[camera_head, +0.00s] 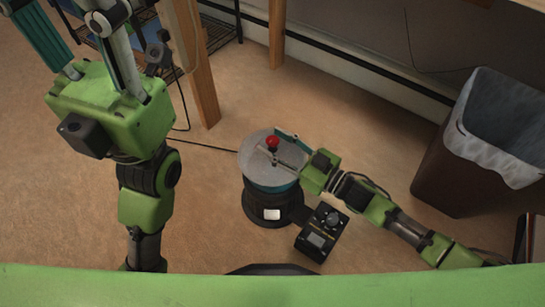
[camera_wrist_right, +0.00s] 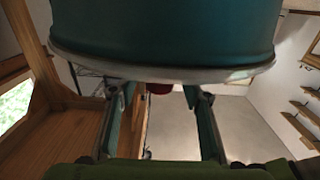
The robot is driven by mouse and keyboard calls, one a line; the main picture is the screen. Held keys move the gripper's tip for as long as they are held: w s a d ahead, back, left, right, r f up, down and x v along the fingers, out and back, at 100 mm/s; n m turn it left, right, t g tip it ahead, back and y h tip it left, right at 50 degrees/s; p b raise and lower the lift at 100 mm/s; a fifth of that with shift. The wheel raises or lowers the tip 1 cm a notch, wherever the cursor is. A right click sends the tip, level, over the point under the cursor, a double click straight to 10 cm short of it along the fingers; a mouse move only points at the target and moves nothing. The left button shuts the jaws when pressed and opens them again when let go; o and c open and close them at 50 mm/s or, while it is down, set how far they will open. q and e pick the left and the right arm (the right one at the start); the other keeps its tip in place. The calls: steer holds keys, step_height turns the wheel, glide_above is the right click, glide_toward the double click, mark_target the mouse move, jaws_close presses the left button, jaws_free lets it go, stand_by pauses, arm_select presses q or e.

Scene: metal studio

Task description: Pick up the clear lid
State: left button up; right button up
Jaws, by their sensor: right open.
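The clear lid (camera_head: 257,165) sits flat on a round teal pot (camera_head: 270,188) with a dark base on the floor, and has a red knob (camera_head: 273,142). My right gripper (camera_head: 279,146) reaches over the lid from the right, fingers open on either side of the knob. In the right wrist view the pot (camera_wrist_right: 165,30) appears upside down, the lid's rim (camera_wrist_right: 160,74) below it. The knob (camera_wrist_right: 159,88) shows between the two finger tips, which look apart from it. My left gripper (camera_head: 85,25) is at the upper left, away from the pot; its fingertips are cut off.
A black control box (camera_head: 320,235) lies just right of the pot's base, under my right arm. A brown bin with a grey liner (camera_head: 480,130) stands at the right. A wooden table leg (camera_head: 200,70) is behind left. A cable runs to the pot.

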steer(key=shift+w+a, duration=0.15)
steer(key=shift+a, duration=0.05)
jaws_close()
steer(key=shift+r, duration=0.15)
